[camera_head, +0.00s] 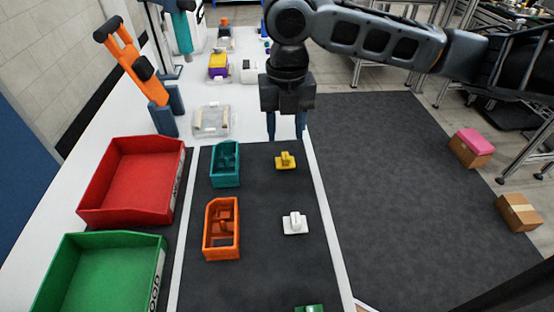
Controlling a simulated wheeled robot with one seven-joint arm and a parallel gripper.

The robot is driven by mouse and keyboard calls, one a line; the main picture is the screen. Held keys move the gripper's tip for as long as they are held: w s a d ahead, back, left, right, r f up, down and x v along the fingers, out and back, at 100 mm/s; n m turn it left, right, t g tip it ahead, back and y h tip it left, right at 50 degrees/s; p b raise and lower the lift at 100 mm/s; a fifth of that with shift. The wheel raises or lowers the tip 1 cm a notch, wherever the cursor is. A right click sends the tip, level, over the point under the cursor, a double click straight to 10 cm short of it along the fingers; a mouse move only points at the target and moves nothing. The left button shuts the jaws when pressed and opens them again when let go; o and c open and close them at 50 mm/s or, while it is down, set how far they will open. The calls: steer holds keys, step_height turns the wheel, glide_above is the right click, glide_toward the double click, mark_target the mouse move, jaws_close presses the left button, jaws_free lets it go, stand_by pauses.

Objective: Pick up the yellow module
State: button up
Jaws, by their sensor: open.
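The yellow module (285,161) lies on the dark mat (265,258) near its far right part. It is a small yellow block on a flat base. My gripper (286,133) points downward above the far edge of the mat, with two blue fingers spread apart and nothing between them. In the picture the fingertips end just above the yellow module, apart from it. The height of the fingers over the mat is hard to tell. Nothing hides the module.
On the mat are a teal fixture (225,179), an orange fixture (208,252), a white module (295,224) and a green module (309,308). Red (93,190) and green (65,243) bins stand left. A clear tray (203,131) lies beyond the mat.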

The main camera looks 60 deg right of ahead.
mark_target(285, 155)
step_height(285, 155, down, 7)
steer(key=shift+s+r, duration=0.1)
steer(key=shift+r, duration=0.1)
steer(key=shift+c, duration=0.4)
jaws_close()
